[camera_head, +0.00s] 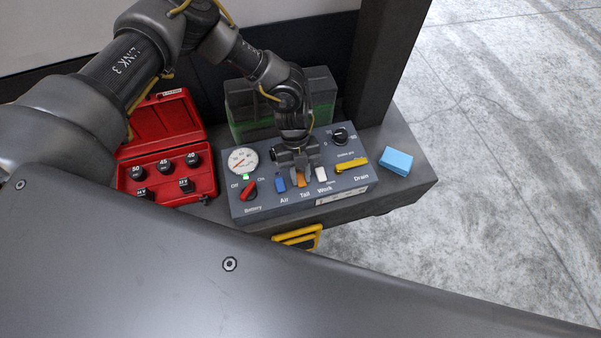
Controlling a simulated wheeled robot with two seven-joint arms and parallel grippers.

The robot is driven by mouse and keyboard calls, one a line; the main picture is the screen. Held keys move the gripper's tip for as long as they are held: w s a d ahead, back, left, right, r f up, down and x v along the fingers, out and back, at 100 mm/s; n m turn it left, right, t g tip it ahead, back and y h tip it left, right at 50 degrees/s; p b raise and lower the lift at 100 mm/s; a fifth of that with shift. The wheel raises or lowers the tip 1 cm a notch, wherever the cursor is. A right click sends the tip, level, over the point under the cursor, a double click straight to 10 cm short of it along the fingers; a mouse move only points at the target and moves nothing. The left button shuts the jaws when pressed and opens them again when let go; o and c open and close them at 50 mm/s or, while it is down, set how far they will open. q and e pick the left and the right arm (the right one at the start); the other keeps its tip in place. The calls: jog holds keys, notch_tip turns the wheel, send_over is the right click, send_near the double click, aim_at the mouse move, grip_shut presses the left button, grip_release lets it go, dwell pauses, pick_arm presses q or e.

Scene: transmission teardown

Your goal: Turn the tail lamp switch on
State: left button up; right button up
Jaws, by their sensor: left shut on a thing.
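The grey control panel (265,207) lies on the bench in the head view. Its orange tail lamp switch (302,181) sits above the "Tail" label, between the blue air switch (281,184) and the white work switch (321,174). My left gripper (301,174) reaches down from above, with its fingers at the orange switch and shut on it. The fingers hide part of the switch, and I cannot tell its on or off position. My right gripper is not in view.
A red battery knob (249,190) and a gauge (243,160) sit left on the panel; a yellow drain lever (352,164) and black dial (341,135) sit right. A red socket case (209,172) stands left. A blue block (397,162) lies right, near the bench edge.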

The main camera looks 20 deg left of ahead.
pick_arm(q)
jog(key=g+b, duration=0.1)
jog(key=b, duration=0.1)
jog(key=g+h+b, duration=0.1)
jog(key=b, duration=0.1)
jog(key=f+g+h+b, duration=0.1)
jog(key=b, duration=0.1)
jog(key=shift+w+a+f+b, duration=0.1)
jog(key=shift+w+a+b, duration=0.15)
jog(key=shift+w+b, duration=0.15)
jog(key=shift+r+g+b, duration=0.3)
jog(key=shift+r+b, duration=0.05)
jog(key=shift+r, duration=0.05)
jog(key=o, duration=0.7)
jog(key=shift+o, duration=1.4)
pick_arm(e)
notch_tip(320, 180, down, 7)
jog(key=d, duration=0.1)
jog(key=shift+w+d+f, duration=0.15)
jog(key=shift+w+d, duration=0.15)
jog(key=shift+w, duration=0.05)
